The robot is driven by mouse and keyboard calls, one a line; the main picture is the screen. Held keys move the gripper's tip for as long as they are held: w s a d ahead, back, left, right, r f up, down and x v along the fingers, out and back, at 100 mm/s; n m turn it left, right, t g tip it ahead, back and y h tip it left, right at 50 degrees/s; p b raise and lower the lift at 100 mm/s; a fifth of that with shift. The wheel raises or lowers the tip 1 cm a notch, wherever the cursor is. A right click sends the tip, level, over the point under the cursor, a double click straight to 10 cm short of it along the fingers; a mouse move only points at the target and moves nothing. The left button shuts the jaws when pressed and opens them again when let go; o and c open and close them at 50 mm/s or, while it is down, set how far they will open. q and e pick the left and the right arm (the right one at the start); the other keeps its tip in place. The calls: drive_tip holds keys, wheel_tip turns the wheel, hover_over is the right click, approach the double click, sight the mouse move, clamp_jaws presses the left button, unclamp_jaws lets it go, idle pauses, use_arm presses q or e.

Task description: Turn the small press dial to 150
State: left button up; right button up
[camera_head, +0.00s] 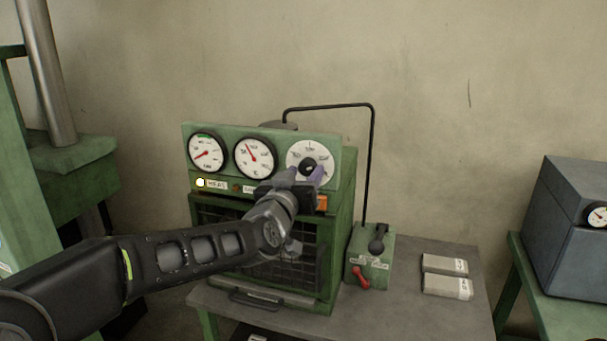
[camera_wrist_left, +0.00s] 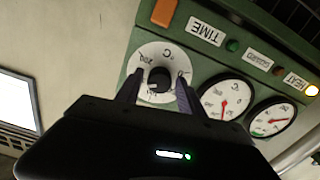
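The small press dial (camera_head: 309,149) is a round white scale plate with a black knob in its middle, at the right end of the green press's top panel. The black knob (camera_wrist_left: 159,86) also shows in the left wrist view, upside down, on its white plate. My left gripper (camera_head: 304,173) is in front of the dial. In the left wrist view its two fingers (camera_wrist_left: 160,76) are apart, one on each side of the knob; I cannot tell whether they touch it. The pointer's exact reading is too small to tell. My right gripper is not in view.
Two round gauges (camera_head: 255,158) with red needles sit left of the dial. A green switch box (camera_head: 369,258) with a red lever stands right of the press. Two pale packs (camera_head: 446,276) lie on the grey table (camera_head: 412,315). A black bent rod (camera_head: 372,150) rises behind.

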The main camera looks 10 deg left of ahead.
use_arm(q)
drive_tip(key=shift+o, duration=0.9)
drive_tip(key=shift+r, duration=0.1)
drive_tip(key=s+b, duration=0.1)
drive_tip(key=s, duration=0.6)
drive_tip(key=shift+s+a, duration=0.25)
drive_tip(key=shift+s, duration=0.15)
